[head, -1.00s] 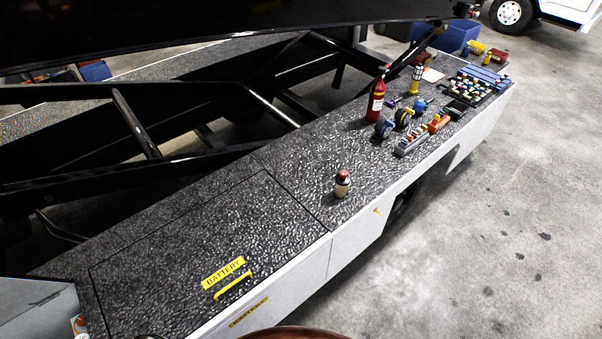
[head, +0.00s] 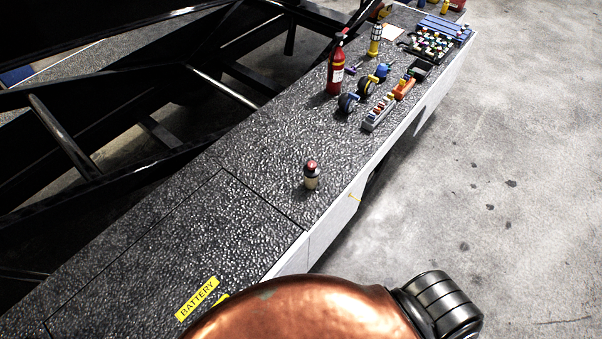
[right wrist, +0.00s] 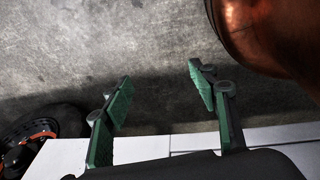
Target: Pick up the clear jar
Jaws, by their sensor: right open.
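A small clear jar (head: 311,176) with a red lid and pale contents stands upright on the dark textured deck (head: 262,150), near its right edge in the head view. My right gripper (right wrist: 160,85) shows in the right wrist view, with its two green-padded fingers spread apart and nothing between them. Concrete floor lies behind the fingers, and the jar does not show in that view. In the head view a copper-coloured part of my own arm fills the bottom, and neither gripper's fingers show there.
Black beams (head: 110,140) run along the left. Deck around the jar is clear.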

